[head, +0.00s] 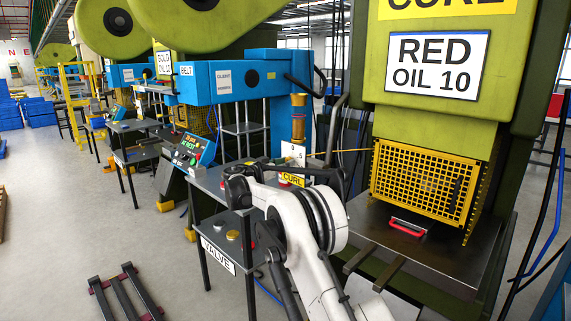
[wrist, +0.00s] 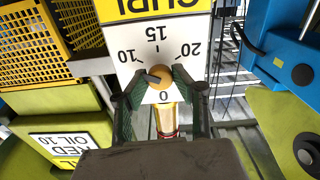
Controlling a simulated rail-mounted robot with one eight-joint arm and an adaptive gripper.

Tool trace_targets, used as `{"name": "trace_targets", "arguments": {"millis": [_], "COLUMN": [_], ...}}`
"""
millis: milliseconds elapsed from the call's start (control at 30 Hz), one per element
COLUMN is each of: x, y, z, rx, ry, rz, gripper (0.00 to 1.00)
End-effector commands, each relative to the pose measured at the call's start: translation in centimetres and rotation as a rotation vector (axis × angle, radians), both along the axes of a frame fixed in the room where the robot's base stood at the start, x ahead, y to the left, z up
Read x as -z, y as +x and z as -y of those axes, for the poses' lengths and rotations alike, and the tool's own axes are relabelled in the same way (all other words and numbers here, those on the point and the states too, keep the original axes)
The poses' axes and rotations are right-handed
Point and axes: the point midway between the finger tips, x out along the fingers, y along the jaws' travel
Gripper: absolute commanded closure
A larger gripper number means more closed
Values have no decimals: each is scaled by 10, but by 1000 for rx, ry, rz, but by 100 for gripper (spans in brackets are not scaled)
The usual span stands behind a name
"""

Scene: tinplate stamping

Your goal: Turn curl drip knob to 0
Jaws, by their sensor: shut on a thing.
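The curl drip knob (wrist: 162,74) is a small round orange-brown knob with a dark mark on its left side in the wrist view. It sits on a white dial plate (wrist: 127,52) that appears upside down, with 10, 15, 20 and 0 readable. The 0 lies just below the knob. My gripper (wrist: 159,80) has its two dark green fingers shut on the knob, one on each side. The dark mark points left and slightly down, not straight at the 0. In the head view my arm hides the knob; part of the dial plate (head: 294,152) shows above the CURL label (head: 292,180).
A clear tube with amber liquid (wrist: 167,120) stands by the dial in the wrist view. In the head view, a yellow mesh guard (head: 425,185) stands on the press at right. A bench marked VALVE (head: 218,256) is left of my arm.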

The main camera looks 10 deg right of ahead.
Motion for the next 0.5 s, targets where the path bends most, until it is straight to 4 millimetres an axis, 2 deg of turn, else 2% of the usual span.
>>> {"name": "trace_targets", "arguments": {"millis": [500], "x": [0], "y": [-1], "z": [0], "rx": [0], "ry": [-237], "rz": [-344], "gripper": [100]}}
